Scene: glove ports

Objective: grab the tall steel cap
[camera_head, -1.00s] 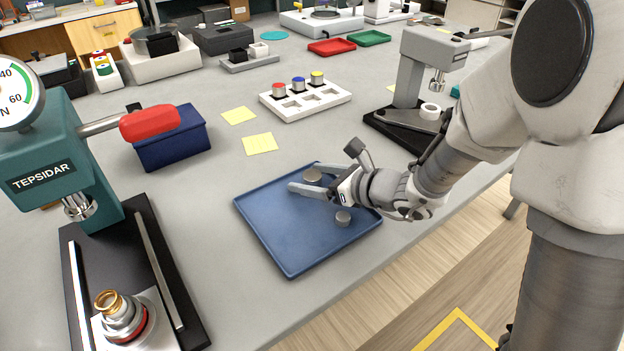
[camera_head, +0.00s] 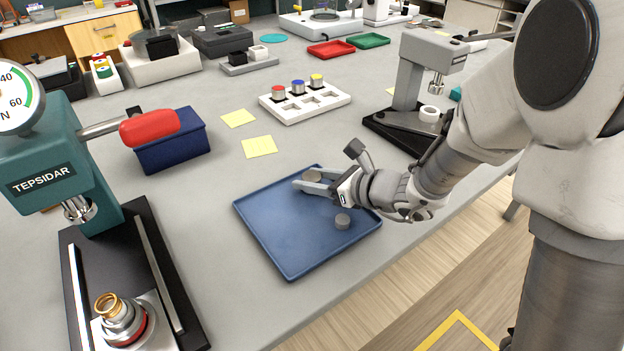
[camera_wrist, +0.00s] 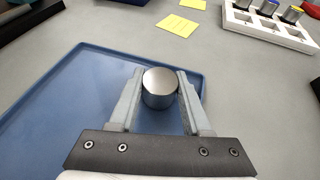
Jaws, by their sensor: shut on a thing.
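A steel cap (camera_wrist: 160,88) stands between the fingertips of my gripper (camera_wrist: 157,92) in the wrist view, with a finger against each side. The jaws are shut on it. In the head view my gripper (camera_head: 313,182) is low over the far right part of the blue tray (camera_head: 275,245), and the held cap (camera_head: 313,175) shows partly behind the fingers. I cannot tell clearly whether the held cap touches the tray.
A white rack (camera_head: 305,100) with red, blue and yellow topped caps stands behind the tray. A teal press (camera_head: 50,160) is at left, a grey press (camera_head: 410,95) at right. Yellow notes (camera_head: 259,147) lie flat behind the tray. The table's front edge is close to the tray.

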